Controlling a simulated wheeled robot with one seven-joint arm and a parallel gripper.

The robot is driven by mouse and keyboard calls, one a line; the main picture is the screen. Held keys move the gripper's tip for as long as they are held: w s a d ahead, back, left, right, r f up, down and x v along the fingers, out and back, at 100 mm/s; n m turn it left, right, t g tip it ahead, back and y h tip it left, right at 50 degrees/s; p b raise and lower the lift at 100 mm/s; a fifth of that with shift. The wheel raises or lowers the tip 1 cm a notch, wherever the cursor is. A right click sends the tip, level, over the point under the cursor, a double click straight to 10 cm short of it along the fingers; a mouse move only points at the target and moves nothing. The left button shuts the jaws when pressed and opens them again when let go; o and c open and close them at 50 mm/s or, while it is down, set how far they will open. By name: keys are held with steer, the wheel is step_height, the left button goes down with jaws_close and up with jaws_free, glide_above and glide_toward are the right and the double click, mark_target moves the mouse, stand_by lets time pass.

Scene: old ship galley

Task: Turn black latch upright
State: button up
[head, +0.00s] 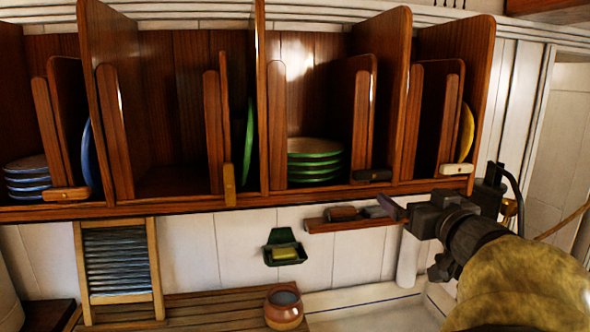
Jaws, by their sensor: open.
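The black latch (371,175) lies horizontal on the front rail of the wooden plate rack, below the compartment with the green plates. My gripper (390,208) is just below and to the right of the latch, apart from it in the picture. Its jaws are open and nothing shows between them. The distance in depth between gripper and latch is hard to tell.
A tan latch (229,185) stands upright; a brown latch (67,193) and a white latch (456,169) lie horizontal. Green plates (315,162) are stacked behind the rail. A small wooden shelf (335,226) is close to my gripper. A clay pot (284,308) stands below.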

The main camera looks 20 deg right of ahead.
mark_target(375, 172)
steer(key=p+x, duration=0.5)
steer(key=x, duration=1.1)
steer(key=shift+w+d+f, duration=0.1)
steer(key=shift+w+d, duration=0.05)
steer(key=shift+w, duration=0.2)
steer(key=c, duration=0.7)
